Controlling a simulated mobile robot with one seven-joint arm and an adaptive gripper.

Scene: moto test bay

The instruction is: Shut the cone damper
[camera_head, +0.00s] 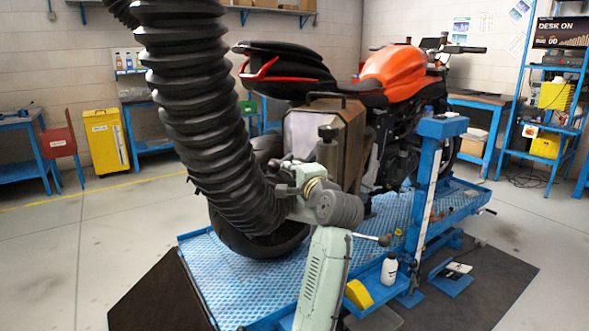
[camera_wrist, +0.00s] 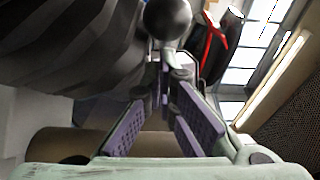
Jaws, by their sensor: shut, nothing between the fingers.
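The cone damper is not clearly distinguishable; the lower end of the black ribbed hose (camera_head: 262,205) hangs beside the motorcycle's rear, partly behind my arm. The hose also fills the upper left of the wrist view (camera_wrist: 70,45). A dark round knob (camera_wrist: 168,18) shows just beyond my fingertips in the wrist view; I cannot tell whether they touch it. My gripper (camera_wrist: 165,82) is shut and empty, its purple-padded fingers converging below the knob. In the head view my gripper (camera_head: 288,180) is small and close against the hose's right side.
An orange and black motorcycle (camera_head: 395,75) stands on a blue lift platform (camera_head: 215,262). A metal case (camera_head: 318,115) sits close behind my gripper. A white bottle (camera_head: 389,269) stands at the lift's near side. A yellow cabinet (camera_head: 105,142) stands far left. Floor at left is open.

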